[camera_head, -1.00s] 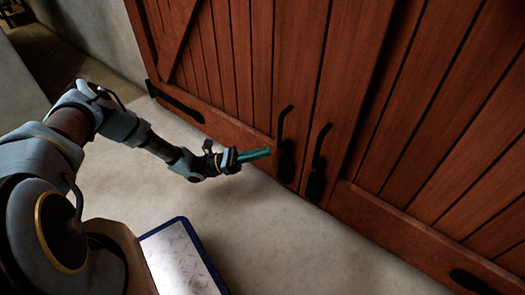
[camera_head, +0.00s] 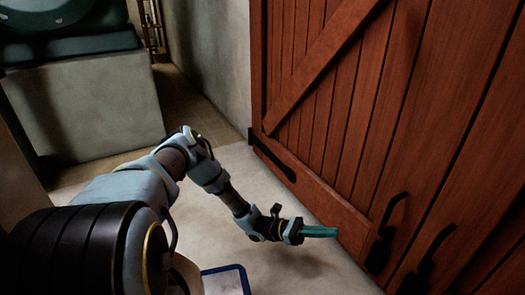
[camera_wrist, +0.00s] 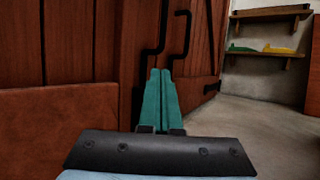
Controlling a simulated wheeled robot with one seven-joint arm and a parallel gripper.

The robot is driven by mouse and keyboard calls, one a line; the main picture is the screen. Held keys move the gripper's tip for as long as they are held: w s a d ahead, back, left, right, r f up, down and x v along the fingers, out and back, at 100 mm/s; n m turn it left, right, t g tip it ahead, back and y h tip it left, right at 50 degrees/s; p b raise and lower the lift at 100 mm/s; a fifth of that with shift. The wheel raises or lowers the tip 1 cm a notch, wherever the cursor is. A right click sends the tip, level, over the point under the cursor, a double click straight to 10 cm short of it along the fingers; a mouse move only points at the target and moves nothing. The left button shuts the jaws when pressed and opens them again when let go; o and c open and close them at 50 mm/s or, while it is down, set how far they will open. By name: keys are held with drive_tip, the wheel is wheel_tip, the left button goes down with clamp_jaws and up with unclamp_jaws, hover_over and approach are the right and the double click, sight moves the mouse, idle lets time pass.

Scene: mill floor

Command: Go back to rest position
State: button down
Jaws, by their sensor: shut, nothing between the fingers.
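My gripper (camera_head: 320,232) has teal fingers and is stretched out in front of the wooden doors, above the pale floor. It is shut and empty. In the wrist view the fingers (camera_wrist: 160,97) lie together, pointing toward the doors' black handles. The reddish-brown double doors (camera_head: 345,95) look shut. Two black handles, a left one (camera_head: 384,232) and a right one (camera_head: 424,268), stand to the right of my gripper in the head view. The handles also show beyond the fingertips in the wrist view (camera_wrist: 182,40), with a gap that I cannot judge.
A concrete block (camera_head: 90,105) bearing a dark green machine part (camera_head: 70,18) stands at the back left. A pale wall (camera_head: 212,65) lies beside the doors. Wall shelves (camera_wrist: 268,51) with green and yellow items show at right in the wrist view. Pale floor (camera_wrist: 265,125) is open there.

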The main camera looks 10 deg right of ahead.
drive_tip(key=w+a+r+m+t+y+p, duration=0.35)
drive_tip(key=a+r+t+y, duration=0.2)
drive_tip(key=a+r, duration=0.6)
drive_tip(key=w+a+r+m+t+y+p, duration=0.2)
drive_tip(key=a+r+m+t+y+p, duration=0.3)
drive_tip(key=a+r, duration=0.7)
drive_tip(key=w+a+r+m+t+y+p, duration=0.25)
drive_tip(key=a+r+t+y, duration=0.35)
drive_tip(key=a+r, duration=0.55)
wheel_tip(320, 180, up, 37)
drive_tip(key=a+g+p, duration=0.1)
drive_tip(key=p, duration=3.7)
drive_tip(key=shift+a+r+m+y, duration=0.2)
drive_tip(key=shift+a+m+y, duration=0.1)
drive_tip(key=shift+a+y, duration=0.15)
drive_tip(key=shift+s+d, duration=0.1)
